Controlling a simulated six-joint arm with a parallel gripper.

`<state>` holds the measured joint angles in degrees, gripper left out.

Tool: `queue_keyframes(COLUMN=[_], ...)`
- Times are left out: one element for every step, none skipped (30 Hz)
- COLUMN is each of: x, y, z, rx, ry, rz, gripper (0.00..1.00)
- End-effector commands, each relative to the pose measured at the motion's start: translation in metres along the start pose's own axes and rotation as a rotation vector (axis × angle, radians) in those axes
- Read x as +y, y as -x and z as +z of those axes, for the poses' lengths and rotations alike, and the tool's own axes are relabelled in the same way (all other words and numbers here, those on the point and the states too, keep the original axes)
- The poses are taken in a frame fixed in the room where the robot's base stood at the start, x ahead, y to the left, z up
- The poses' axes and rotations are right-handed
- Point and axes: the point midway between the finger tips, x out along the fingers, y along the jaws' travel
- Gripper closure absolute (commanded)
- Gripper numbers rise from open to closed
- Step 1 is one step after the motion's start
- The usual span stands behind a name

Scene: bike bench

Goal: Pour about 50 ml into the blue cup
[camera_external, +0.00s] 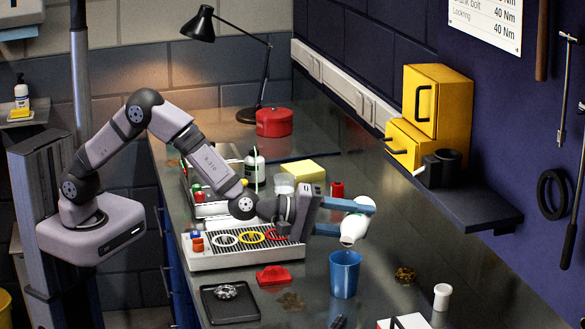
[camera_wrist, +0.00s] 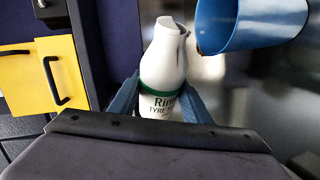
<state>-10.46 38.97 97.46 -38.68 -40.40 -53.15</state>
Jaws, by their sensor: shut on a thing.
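My gripper (camera_external: 362,214) is shut on a white bottle (camera_external: 353,229). The bottle is tilted, with its open mouth pointing down toward the blue cup (camera_external: 345,274). The cup stands upright on the bench, below and apart from the bottle's mouth. In the wrist view the bottle (camera_wrist: 163,70) has a green band and a label partly reading "Tyre", and sits between my blue fingers (camera_wrist: 160,100). The blue cup (camera_wrist: 245,22) shows at the upper right there, close to the bottle's mouth. The liquid inside the cup is hidden, and no stream can be made out.
A grey drip tray with colored rings (camera_external: 245,252) is left of the cup. A black tray (camera_external: 230,303) and red cloth (camera_external: 274,275) lie in front of it. A white cup (camera_external: 441,296) stands right of the blue cup. A yellow cabinet (camera_external: 437,100) sits on the wall shelf.

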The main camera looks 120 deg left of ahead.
Motion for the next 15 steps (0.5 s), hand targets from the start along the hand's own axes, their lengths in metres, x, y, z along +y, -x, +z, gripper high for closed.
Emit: queue_keyframes(x=[0.0011,0.0016,0.0023,0.0026,0.0029,0.0033,0.0036,0.0039,0.0042,0.0044,0.0046,0.0048,0.0049,0.005,0.0051], y=[0.0003,0.0004,0.0006,0.0007,0.0007,0.0009,0.001,0.0011,0.0013,0.0014,0.0014,0.0014,0.0015,0.0015,0.0015], z=[0.0003,0.0002,0.0002,0.0,0.0,0.0,0.0,0.0001,0.0003,0.0003,0.0003,0.0002,0.0002,0.0002,0.0003], rx=[0.002,0.004,0.007,0.008,0.009,0.01,0.011,0.012,0.014,0.015,0.015,0.015,0.015,0.015,0.016], ry=[-0.008,-0.014,-0.021,-0.024,-0.026,-0.03,-0.033,-0.037,-0.043,-0.046,-0.048,-0.048,-0.049,-0.049,-0.05], rz=[0.005,0.007,0.01,0.011,0.012,0.014,0.015,0.017,0.019,0.02,0.021,0.021,0.021,0.022,0.022], gripper=[0.84,0.84,0.84,0.84,0.84,0.84,0.84,0.84,0.84,0.84,0.84,0.84,0.84,0.84,0.84])
